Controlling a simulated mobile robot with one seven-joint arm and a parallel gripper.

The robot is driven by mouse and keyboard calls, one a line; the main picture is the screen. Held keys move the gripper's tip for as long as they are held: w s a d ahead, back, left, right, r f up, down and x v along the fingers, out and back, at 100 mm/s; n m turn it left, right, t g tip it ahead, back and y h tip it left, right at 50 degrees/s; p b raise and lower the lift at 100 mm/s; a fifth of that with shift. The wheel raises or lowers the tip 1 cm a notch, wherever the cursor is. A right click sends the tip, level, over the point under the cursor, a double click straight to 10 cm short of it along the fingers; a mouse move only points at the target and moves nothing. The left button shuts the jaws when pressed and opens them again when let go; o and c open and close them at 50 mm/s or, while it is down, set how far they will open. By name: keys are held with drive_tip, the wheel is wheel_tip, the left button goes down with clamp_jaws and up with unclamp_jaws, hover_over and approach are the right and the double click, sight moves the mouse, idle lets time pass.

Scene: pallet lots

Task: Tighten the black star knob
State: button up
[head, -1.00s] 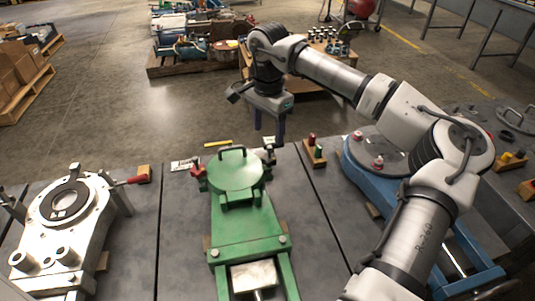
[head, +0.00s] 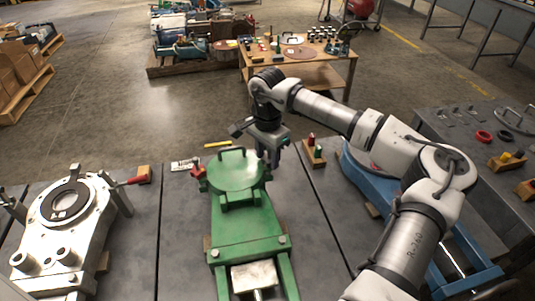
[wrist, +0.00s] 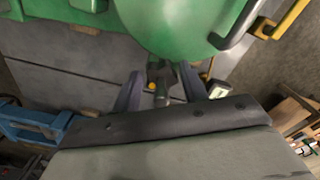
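The green fixture (head: 245,225) lies on the grey table in the middle of the head view, with a round green lid and a handle on top. My gripper (head: 268,160) points down at the lid's right edge. In the wrist view my gripper (wrist: 160,88) has its two fingers apart, with a dark part (wrist: 162,75) bearing a yellow dot between them. This may be the black star knob, but its star shape is not clear. I cannot tell whether the fingers touch it. In the head view my gripper hides that spot.
A red clamp part (head: 198,172) sits at the lid's left edge. A wooden block with red and green pegs (head: 314,152) stands to the right. A white fixture (head: 70,215) is at left, a blue one (head: 455,240) at right. A yellow bar (head: 217,144) lies behind.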

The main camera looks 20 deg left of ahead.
drive_tip(key=c, duration=0.6)
drive_tip(key=shift+m+b, duration=0.3)
drive_tip(key=shift+m, duration=0.1)
drive_tip(key=m+b, duration=0.1)
drive_tip(key=m, duration=0.1)
drive_tip(key=shift+w+a+f+m+b, duration=0.1)
drive_tip(key=shift+m+b, duration=0.2)
drive_tip(key=shift+m, duration=0.1)
drive_tip(key=m+b, duration=0.1)
drive_tip(key=m, duration=0.2)
drive_tip(key=shift+w+m, duration=0.1)
drive_tip(key=shift+m, duration=0.3)
drive_tip(key=m+b, duration=0.1)
drive_tip(key=m, duration=0.2)
drive_tip(key=shift+w, duration=0.1)
drive_tip(key=shift+w+m+b, duration=0.1)
drive_tip(key=shift+m+b, duration=0.6)
drive_tip(key=shift+m, duration=1.4)
